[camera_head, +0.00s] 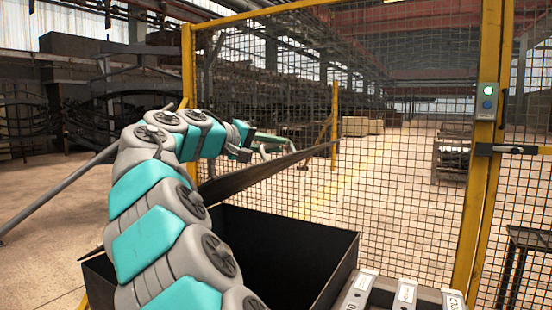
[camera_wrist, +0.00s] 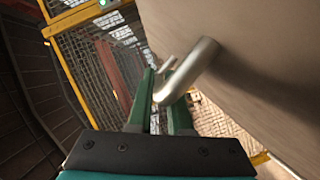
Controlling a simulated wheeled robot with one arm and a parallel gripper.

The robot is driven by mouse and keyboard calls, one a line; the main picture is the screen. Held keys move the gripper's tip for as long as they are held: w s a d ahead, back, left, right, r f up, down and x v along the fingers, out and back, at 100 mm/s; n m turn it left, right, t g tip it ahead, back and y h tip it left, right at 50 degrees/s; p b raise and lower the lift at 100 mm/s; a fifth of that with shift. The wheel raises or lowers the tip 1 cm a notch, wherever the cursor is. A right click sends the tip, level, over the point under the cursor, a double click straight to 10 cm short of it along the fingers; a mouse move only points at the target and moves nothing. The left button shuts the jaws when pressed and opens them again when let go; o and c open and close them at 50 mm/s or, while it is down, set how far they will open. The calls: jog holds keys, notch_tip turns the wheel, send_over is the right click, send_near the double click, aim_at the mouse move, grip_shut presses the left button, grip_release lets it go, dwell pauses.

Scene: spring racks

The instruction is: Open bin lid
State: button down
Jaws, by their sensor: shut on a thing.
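The dark bin (camera_head: 325,262) stands in front of the mesh fence, and its open inside shows. Its lid (camera_head: 250,179) is raised and tilted up, seen nearly edge-on above the bin's back side. In the wrist view the lid (camera_wrist: 262,62) fills the right side as a broad flat panel. My gripper (camera_head: 278,141) is at the lid's upper part. Its green fingers (camera_wrist: 158,98) are shut on the curved metal handle (camera_wrist: 195,70). The handle also shows small in the head view (camera_head: 277,149). My arm hides the bin's left part.
A yellow-framed mesh fence (camera_head: 400,165) stands close behind the bin and lid. A post with a green-lit button box (camera_head: 487,97) is on the right. A pale labelled rack (camera_head: 405,295) sits at the bin's front right. Open floor (camera_head: 40,195) lies at left.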

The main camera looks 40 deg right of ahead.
jog(key=shift+w+a+r, duration=0.25)
jog(key=shift+w+r, duration=0.25)
jog(key=shift+r, duration=0.25)
jog(key=c, duration=0.8)
grip_release()
jog(key=shift+c, duration=0.2)
jog(key=shift+a, duration=0.1)
jog(key=shift+s+a+r, duration=0.1)
jog(key=shift+a+r, duration=0.1)
jog(key=shift+a, duration=1.05)
jog(key=shift+s+a+r, duration=0.1)
jog(key=shift+a+r, duration=0.1)
jog(key=shift+a, duration=1.05)
jog(key=shift+a+r, duration=0.2)
jog(key=shift+a, duration=1.05)
